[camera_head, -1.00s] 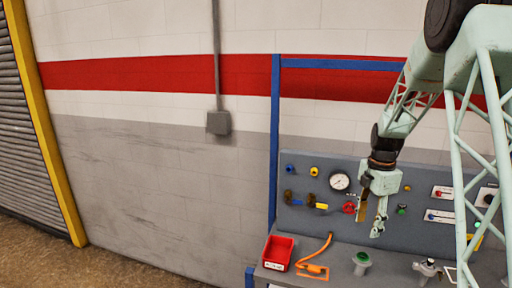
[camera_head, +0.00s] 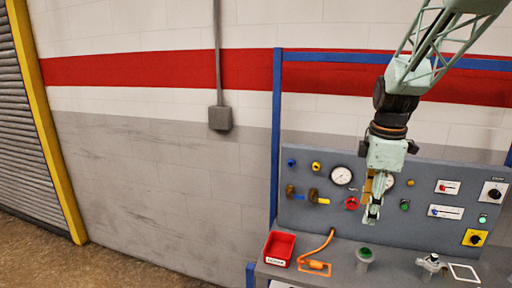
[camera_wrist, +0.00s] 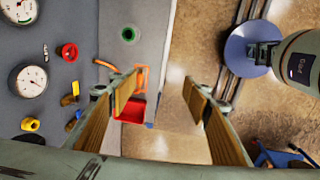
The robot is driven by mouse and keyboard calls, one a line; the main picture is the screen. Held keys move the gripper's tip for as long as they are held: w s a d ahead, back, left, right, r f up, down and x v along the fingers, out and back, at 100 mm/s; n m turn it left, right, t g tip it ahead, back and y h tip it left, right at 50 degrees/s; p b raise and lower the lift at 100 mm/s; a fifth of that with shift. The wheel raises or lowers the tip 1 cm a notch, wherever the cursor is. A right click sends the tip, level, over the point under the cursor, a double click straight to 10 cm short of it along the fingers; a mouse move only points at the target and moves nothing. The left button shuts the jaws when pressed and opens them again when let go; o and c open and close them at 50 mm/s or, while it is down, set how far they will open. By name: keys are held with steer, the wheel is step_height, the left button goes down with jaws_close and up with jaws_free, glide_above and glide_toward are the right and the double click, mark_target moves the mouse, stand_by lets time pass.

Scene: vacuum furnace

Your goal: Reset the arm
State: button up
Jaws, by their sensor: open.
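My gripper (camera_head: 373,213) hangs pointing down in front of the grey control panel (camera_head: 335,212), above the bench top (camera_head: 335,255). In the wrist view my gripper (camera_wrist: 160,92) has its two fingers wide apart with nothing between them. The arm reaches in from the upper right of the head view, and its wrist covers a small part of the panel and part of a second gauge (camera_head: 390,182).
On the bench are a red bin (camera_head: 280,247), an orange curved tool (camera_head: 318,249), a green-topped holder (camera_head: 365,256) and a metal fitting (camera_head: 431,263). The panel carries a gauge (camera_head: 342,175), a red valve knob (camera_head: 352,203) and several switches. The floor at left is clear.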

steer(key=s+a+r+m+t+b, duration=0.1)
steer(key=s+a+r+m+b, duration=0.2)
steer(key=s, duration=0.7)
steer(key=s+a+r+m+b, duration=0.1)
steer(key=s+a+r+m, duration=0.35)
steer(key=s, duration=0.55)
steer(key=s+a+f+m+b, duration=0.1)
steer(key=s+m, duration=0.1)
steer(key=s, duration=0.4)
steer(key=s+a+f+m+t+b, duration=0.1)
steer(key=s+a+f+m, duration=0.1)
steer(key=s, duration=0.4)
steer(key=s+a+f+m+b, duration=0.1)
steer(key=s+m, duration=0.2)
steer(key=s, duration=0.4)
steer(key=shift+a+f+t, duration=0.3)
steer(key=shift+a+f, duration=0.05)
steer(key=shift+f, duration=0.05)
